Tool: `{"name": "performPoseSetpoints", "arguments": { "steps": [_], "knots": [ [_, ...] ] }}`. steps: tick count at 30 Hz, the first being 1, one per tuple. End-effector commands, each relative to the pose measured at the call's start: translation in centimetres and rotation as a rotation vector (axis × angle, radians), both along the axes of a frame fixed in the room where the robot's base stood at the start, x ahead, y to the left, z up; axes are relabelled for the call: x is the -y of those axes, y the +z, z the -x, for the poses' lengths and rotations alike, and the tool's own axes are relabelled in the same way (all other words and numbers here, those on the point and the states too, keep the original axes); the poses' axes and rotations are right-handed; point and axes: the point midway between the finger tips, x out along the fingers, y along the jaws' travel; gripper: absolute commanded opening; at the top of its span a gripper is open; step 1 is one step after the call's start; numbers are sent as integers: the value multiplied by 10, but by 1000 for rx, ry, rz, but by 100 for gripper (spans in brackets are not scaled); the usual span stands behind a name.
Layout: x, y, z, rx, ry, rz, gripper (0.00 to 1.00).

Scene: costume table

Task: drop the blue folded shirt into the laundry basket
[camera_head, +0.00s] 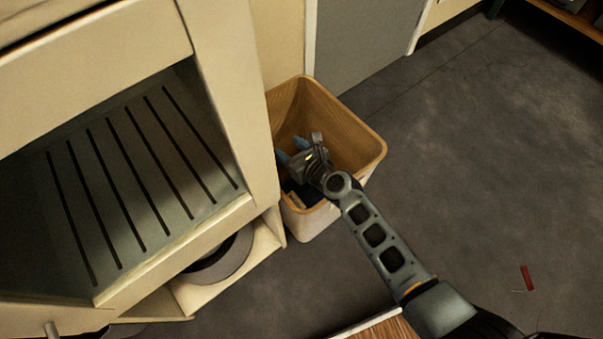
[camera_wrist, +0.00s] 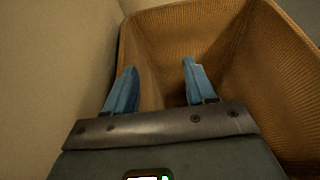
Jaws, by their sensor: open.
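The laundry basket (camera_head: 362,143) is a tan, open-topped bin with a pale outer wall, standing on the floor beside the cream cabinet. Its woven inner wall fills much of the wrist view (camera_wrist: 220,35). My gripper (camera_head: 292,150) is over the basket's mouth, its two blue fingers apart with nothing between them; they also show in the wrist view (camera_wrist: 159,68). A dark blue patch (camera_head: 303,195) shows inside the basket below my gripper. It looks like the blue folded shirt, but my gripper and the rim hide much of it. I cannot make out its full shape.
The cream cabinet (camera_head: 230,110) with a slotted shelf stands close against the basket's left side. A grey door (camera_head: 360,40) is behind. The grey floor (camera_head: 480,150) to the right is mostly clear, with a small red object (camera_head: 526,278) on it.

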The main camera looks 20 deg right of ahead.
Motion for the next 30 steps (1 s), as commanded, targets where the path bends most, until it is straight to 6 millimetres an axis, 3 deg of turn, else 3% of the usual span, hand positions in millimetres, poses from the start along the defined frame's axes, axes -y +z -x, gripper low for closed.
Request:
{"name": "performPoseSetpoints", "arguments": {
  "steps": [3, 9, 26, 30],
  "knots": [
    [6, 10, 19, -1, -2, 0, 55],
    [12, 18, 40, 0, -1, 0, 55],
    [13, 19, 44, 0, -1, 1, 55],
    [14, 20, 56, 10, 12, 51, 55]
  ]
}}
